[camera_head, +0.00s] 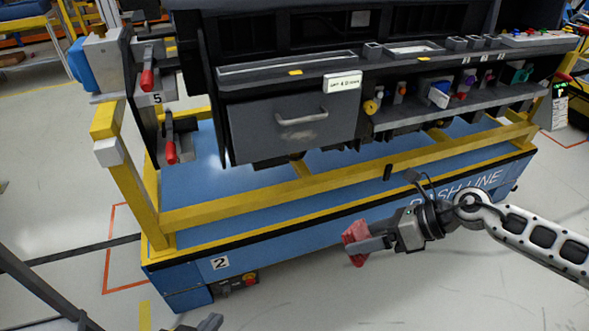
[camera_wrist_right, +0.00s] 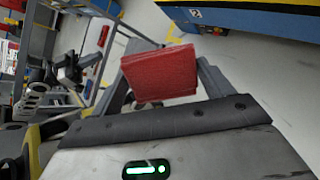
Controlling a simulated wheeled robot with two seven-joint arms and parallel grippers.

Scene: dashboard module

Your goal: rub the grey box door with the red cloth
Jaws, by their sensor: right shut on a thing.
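The grey box door (camera_head: 260,135) is a flat dark grey panel with a light bar handle (camera_head: 302,116), in the middle of the dashboard module in the head view. It looks closed. My right gripper (camera_head: 368,244) is shut on the red cloth (camera_head: 356,232), out in front of the module, below and to the right of the door and apart from it. In the right wrist view the folded red cloth (camera_wrist_right: 160,74) sits between the fingers. Part of my left gripper (camera_head: 200,324) shows at the bottom edge of the head view; its jaws cannot be made out.
A yellow rail (camera_head: 330,183) runs across the front of the blue cart (camera_head: 250,236), below the door. Red-handled levers (camera_head: 147,80) stand left of the door, and a shelf with small coloured parts (camera_head: 440,112) is to its right. The floor before the cart is clear.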

